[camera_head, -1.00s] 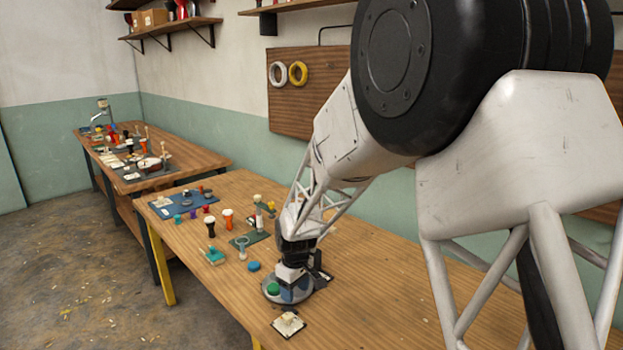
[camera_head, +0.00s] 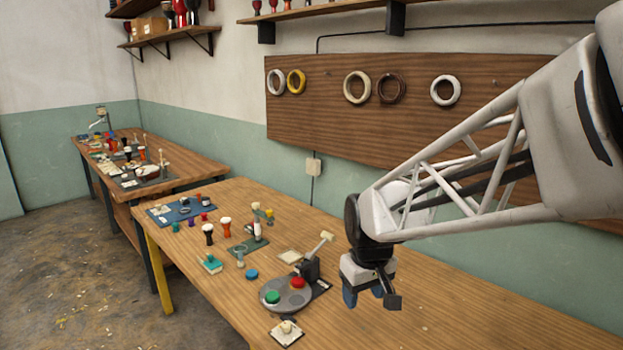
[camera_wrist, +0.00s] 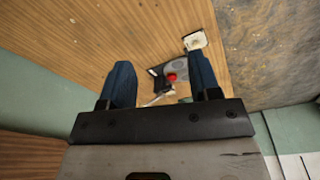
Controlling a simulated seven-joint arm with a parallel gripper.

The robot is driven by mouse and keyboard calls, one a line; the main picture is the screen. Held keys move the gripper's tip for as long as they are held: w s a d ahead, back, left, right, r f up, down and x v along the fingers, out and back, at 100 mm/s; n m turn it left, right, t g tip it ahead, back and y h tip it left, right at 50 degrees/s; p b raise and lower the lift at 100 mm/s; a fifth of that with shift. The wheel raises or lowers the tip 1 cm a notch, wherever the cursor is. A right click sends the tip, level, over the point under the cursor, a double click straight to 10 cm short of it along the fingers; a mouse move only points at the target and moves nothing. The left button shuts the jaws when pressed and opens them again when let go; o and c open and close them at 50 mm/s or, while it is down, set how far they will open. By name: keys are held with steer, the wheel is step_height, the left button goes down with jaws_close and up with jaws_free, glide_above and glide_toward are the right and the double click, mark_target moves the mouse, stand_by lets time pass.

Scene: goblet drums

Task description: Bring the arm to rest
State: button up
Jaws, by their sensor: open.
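My gripper (camera_head: 368,294) hangs above the wooden table (camera_head: 420,322), to the right of a round grey plate (camera_head: 286,309) in the head view. In the wrist view my gripper (camera_wrist: 160,82) has its two blue fingers spread wide, with nothing between them. The grey plate bears a red disc (camera_head: 298,282) and a green disc (camera_head: 272,297). A dark stand with a pale-tipped lever (camera_head: 326,238) rises at the plate's back edge. In the wrist view the red disc (camera_wrist: 171,77) shows below the fingers.
A pale block on a card (camera_head: 287,333) lies at the front edge. The table right of my gripper is clear. A pegboard with rings (camera_head: 358,86) hangs behind.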

steer(key=s+d+r+m, duration=0.1)
steer(key=s+d, duration=0.3)
steer(key=s, duration=0.6)
steer(key=s+d+r+m+t, duration=0.1)
steer(key=s+d+m, duration=0.3)
steer(key=s, duration=0.6)
steer(key=shift+r, duration=0.7)
